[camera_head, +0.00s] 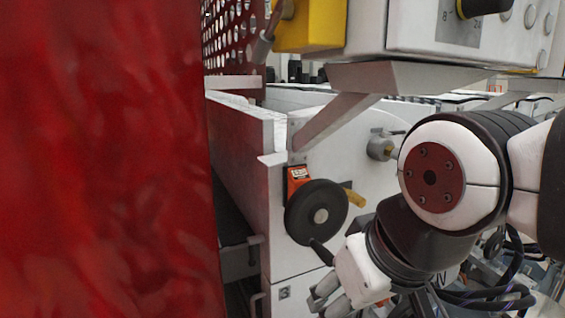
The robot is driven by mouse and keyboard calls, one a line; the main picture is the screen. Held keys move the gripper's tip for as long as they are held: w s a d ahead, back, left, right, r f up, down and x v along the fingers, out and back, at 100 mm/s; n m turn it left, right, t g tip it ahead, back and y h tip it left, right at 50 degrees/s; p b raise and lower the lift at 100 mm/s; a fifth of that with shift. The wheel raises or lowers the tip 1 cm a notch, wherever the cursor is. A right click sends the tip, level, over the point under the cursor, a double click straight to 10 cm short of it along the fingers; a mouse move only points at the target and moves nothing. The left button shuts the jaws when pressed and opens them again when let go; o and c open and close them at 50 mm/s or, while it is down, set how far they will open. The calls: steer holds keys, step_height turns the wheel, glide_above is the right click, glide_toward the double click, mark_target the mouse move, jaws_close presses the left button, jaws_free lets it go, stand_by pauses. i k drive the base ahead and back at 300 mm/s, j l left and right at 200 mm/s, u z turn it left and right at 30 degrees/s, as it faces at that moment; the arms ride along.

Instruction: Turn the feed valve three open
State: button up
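No valve here carries a readable number, so I cannot tell which is feed valve three. A black handwheel (303,218) with a grey hub and a small crank handle is on the white machine panel. A yellow lever (353,198) sticks out to the right from behind the wheel. A grey round fitting (379,148) with a small handle is higher up on the panel. My gripper (328,297) is below and slightly right of the handwheel, near its crank handle. Its fingers point down-left and are partly cut off by the arm's angle. I see nothing held between them.
A large red surface (105,160) fills the left side, very close. A control box (410,30) with a black knob overhangs at top right on a grey bracket (340,118). A yellow box (311,25) is at the top. Cables (490,298) run at lower right.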

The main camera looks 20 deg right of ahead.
mark_target(397, 133)
steer(key=l+z, duration=0.1)
steer(key=z, duration=0.75)
